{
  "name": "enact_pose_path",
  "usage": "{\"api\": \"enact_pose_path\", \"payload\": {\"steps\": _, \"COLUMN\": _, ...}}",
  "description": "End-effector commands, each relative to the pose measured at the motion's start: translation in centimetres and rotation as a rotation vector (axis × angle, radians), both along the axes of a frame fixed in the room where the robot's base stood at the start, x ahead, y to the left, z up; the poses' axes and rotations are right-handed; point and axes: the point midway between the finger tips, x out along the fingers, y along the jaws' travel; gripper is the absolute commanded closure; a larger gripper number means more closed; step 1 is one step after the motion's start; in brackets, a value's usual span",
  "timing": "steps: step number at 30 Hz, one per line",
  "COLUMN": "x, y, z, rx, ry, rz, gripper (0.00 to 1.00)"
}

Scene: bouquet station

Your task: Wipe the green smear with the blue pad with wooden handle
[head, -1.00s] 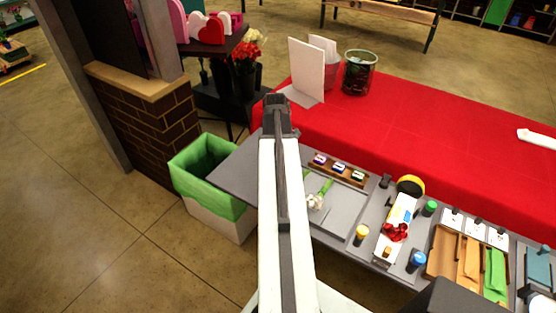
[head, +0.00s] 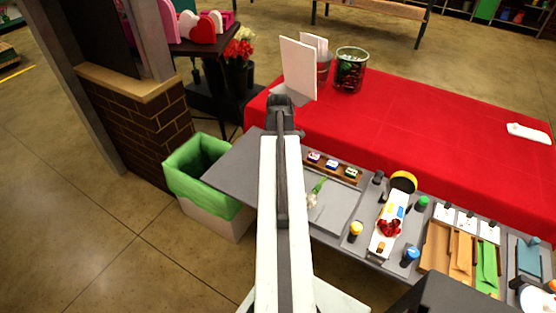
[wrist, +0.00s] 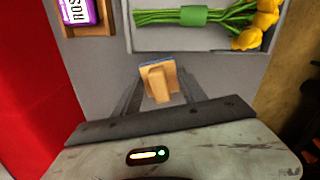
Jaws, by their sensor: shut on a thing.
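The pad (wrist: 158,79) shows in the wrist view as a pale wooden handle with a thin blue edge along its far side. My gripper (wrist: 157,88) is shut on its wooden handle, with a dark finger on either side. The pad is over the grey worktop; I cannot tell whether it touches the surface. I cannot make out the green smear in either current view. In the head view my arm covers part of the worktop and hides the gripper and pad.
Beyond the pad, a tray (wrist: 140,47) holds yellow tulips (wrist: 250,25) with a green band. A wooden rack (wrist: 92,27) holds a purple-labelled bottle (wrist: 76,10). A green-lined bin (head: 183,172) stands left of the worktop (head: 238,167). The red-covered table (head: 420,125) lies behind.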

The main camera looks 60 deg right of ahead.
Motion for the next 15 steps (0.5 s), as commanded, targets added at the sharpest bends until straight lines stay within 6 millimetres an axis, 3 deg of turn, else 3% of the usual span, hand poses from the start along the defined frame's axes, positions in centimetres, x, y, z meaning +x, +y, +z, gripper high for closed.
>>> {"api": "enact_pose_path", "payload": {"steps": 1, "x": 0.0, "y": 0.0, "z": 1.2, "rx": 0.0, "ry": 0.0, "rz": 0.0, "gripper": 0.89}}
{"api": "enact_pose_path", "payload": {"steps": 9, "x": 0.0, "y": 0.0, "z": 4.4, "rx": 0.0, "ry": 0.0, "rz": 0.0, "gripper": 0.89}}
{"api": "enact_pose_path", "payload": {"steps": 15, "x": 0.0, "y": 0.0, "z": 5.6, "rx": 0.0, "ry": 0.0, "rz": 0.0, "gripper": 0.89}}
